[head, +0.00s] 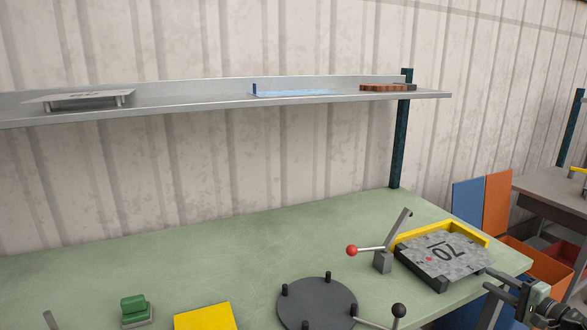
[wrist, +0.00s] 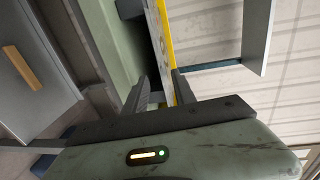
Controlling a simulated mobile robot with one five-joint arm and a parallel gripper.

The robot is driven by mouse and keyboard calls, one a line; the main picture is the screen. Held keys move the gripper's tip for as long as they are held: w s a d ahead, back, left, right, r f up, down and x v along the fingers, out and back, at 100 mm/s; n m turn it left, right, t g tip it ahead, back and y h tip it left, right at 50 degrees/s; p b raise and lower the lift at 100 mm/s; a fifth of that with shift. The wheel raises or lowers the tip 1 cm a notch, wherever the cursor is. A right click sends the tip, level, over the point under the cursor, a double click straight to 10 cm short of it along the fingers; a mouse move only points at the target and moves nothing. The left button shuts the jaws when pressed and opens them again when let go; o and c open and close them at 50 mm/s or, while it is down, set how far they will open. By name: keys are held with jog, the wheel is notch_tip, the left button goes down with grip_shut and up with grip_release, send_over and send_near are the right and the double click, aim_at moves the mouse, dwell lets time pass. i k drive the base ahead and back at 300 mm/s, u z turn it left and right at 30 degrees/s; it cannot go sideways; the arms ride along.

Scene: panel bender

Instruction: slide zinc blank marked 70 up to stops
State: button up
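The zinc blank marked 70 (head: 445,254) is a mottled grey plate with a red dot. It lies flat on a dark bed at the right end of the green bench. A yellow raised edge (head: 437,230), which looks like the stops, runs along its far side. I cannot tell whether the blank touches it. My gripper (head: 492,279) is beside the blank's right near corner, by the bench edge. In the wrist view my gripper (wrist: 162,84) has its fingers apart, with a yellow strip showing beyond the gap. I see nothing held; contact with the blank cannot be told.
A lever with a red knob (head: 352,250) stands left of the bed. A dark round plate with pegs (head: 317,303), a black-knobbed lever (head: 398,311), a yellow sheet (head: 206,318) and a green block (head: 134,308) are nearer. A shelf (head: 200,102) hangs above. The bench middle is clear.

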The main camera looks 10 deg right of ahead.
aim_at(445, 254)
jog(key=k, duration=1)
